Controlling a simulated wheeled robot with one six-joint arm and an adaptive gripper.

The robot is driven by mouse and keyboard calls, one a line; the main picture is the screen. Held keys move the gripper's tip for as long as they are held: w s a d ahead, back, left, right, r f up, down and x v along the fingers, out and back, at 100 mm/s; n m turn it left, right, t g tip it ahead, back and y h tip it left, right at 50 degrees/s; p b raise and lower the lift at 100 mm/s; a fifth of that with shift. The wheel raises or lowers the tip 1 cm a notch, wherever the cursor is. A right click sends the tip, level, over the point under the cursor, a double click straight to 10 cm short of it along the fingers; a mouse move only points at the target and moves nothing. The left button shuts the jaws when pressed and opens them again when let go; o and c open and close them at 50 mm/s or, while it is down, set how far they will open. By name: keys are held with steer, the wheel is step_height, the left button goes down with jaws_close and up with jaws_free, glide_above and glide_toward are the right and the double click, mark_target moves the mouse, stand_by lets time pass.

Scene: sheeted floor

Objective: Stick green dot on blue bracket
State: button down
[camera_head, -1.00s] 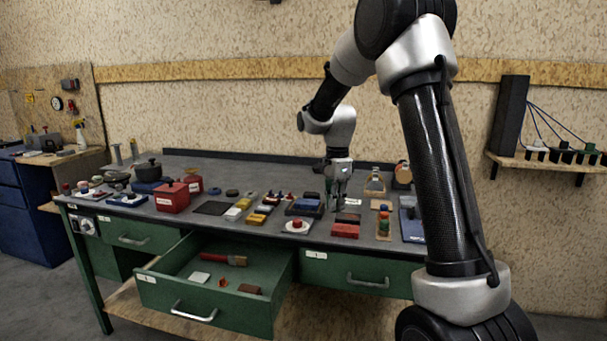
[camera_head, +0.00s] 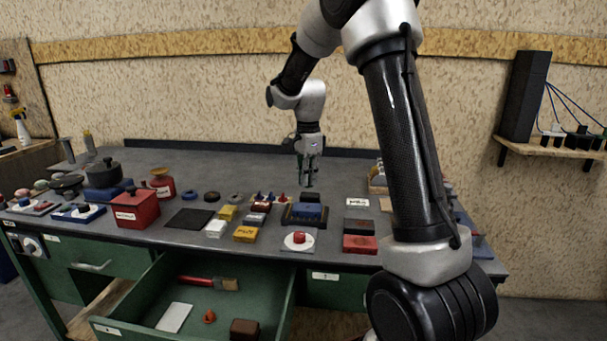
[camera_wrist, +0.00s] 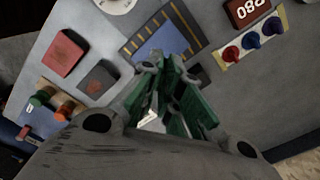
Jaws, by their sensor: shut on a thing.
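My gripper (camera_head: 307,184) points down above the back of the bench, just behind a blue block (camera_head: 308,212) in a dark frame. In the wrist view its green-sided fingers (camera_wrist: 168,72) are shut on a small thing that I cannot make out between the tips. The blue piece with its dark frame (camera_wrist: 133,51) lies just beyond the fingertips there. It may be the blue bracket, but its shape is partly hidden by the fingers. I cannot pick out a separate green dot.
A red block (camera_head: 360,245) and a white plate with a red knob (camera_head: 299,241) lie near the front edge. Yellow and white blocks and a red box (camera_head: 135,209) are to the left. A green drawer (camera_head: 277,310) stands open below.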

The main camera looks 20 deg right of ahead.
mark_target(307, 207)
steer(key=shift+f, duration=0.1)
steer(key=shift+f, duration=2.85)
steer(key=shift+f, duration=0.75)
steer(key=c, duration=1.5)
jaws_free()
steer(key=shift+c, duration=0.2)
